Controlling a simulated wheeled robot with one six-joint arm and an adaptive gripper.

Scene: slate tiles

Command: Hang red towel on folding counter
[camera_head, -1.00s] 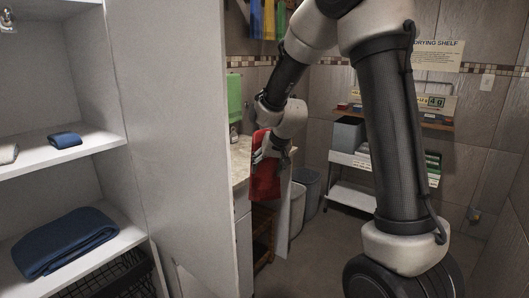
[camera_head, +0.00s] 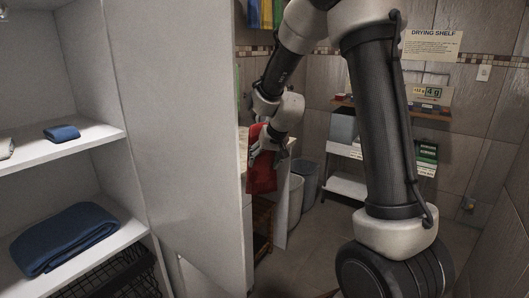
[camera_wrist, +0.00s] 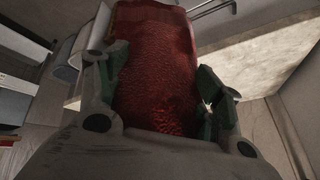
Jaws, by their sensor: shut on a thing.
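The red towel (camera_head: 262,172) hangs down from my gripper (camera_head: 264,147) in the head view, in front of the counter's end. In the wrist view the red towel (camera_wrist: 157,65) fills the space between the two green-padded fingers of my gripper (camera_wrist: 160,95), which is shut on it. A pale speckled surface (camera_wrist: 255,65), probably the counter, shows at the right in the wrist view. I cannot tell whether the towel touches it.
A white cabinet panel (camera_head: 180,130) stands close on the left, beside shelves with a folded blue towel (camera_head: 65,238). Grey bins (camera_head: 303,180) stand beyond the counter. A drying shelf (camera_head: 400,113) is on the back wall. The floor right of the counter is clear.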

